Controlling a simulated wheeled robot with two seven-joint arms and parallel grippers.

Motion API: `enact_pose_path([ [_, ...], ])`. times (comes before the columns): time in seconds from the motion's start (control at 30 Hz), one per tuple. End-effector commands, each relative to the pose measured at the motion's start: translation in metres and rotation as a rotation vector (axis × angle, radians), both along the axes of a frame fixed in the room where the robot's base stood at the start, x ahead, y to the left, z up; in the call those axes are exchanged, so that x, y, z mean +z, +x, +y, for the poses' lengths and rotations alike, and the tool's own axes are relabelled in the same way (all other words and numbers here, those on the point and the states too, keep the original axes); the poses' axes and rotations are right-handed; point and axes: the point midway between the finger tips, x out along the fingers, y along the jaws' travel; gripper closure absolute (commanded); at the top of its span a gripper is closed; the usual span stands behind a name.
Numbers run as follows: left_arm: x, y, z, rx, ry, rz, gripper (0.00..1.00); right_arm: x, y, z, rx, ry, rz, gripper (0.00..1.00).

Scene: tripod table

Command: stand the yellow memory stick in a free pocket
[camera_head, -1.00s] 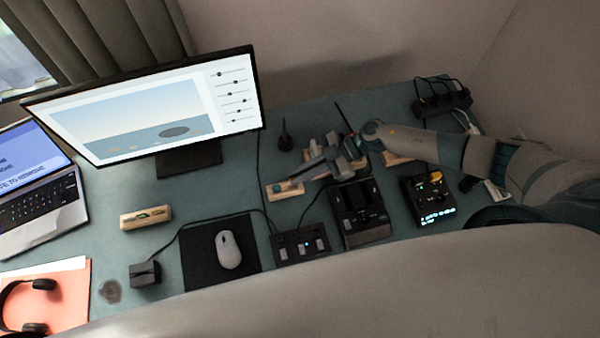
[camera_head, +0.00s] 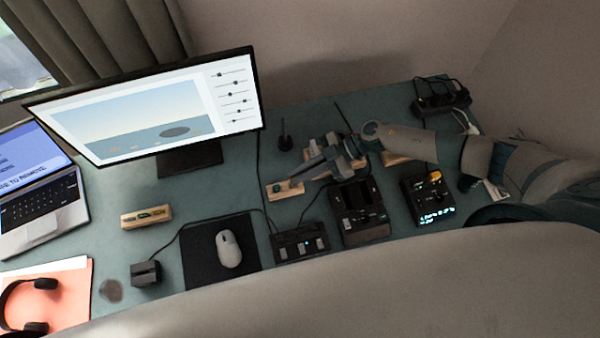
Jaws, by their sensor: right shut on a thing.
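My right gripper (camera_head: 310,166) reaches in from the right over the back of the desk. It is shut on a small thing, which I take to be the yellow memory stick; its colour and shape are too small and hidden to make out. The gripper is just above and behind a small pale wooden block (camera_head: 285,191) with a light piece on it. Pockets cannot be clearly made out from here. Another wooden block (camera_head: 146,217) with green pieces lies at the left, and a third wooden block (camera_head: 396,158) is partly behind my right arm. My left gripper is not in view.
A monitor (camera_head: 150,110) stands at the back left. A black twin-slot device (camera_head: 362,222), a switch box (camera_head: 299,243) and a control box with a yellow knob (camera_head: 428,200) stand close in front of the gripper. A mouse (camera_head: 229,248) lies on its black mat. A power strip (camera_head: 440,103) is at the back right.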

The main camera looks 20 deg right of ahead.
Motion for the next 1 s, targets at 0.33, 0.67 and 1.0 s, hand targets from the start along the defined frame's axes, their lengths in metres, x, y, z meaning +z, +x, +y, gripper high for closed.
enact_pose_path([
  [0.33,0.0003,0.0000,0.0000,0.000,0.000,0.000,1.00,0.0003,0.0000,0.0003,0.000,0.000,0.000,1.00],
  [0.67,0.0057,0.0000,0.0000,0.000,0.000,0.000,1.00,0.0007,0.0000,0.0004,-0.001,0.001,0.002,1.00],
  [1.0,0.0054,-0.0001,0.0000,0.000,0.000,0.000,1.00,-0.0001,-0.0001,0.0004,0.000,0.001,0.001,1.00],
])
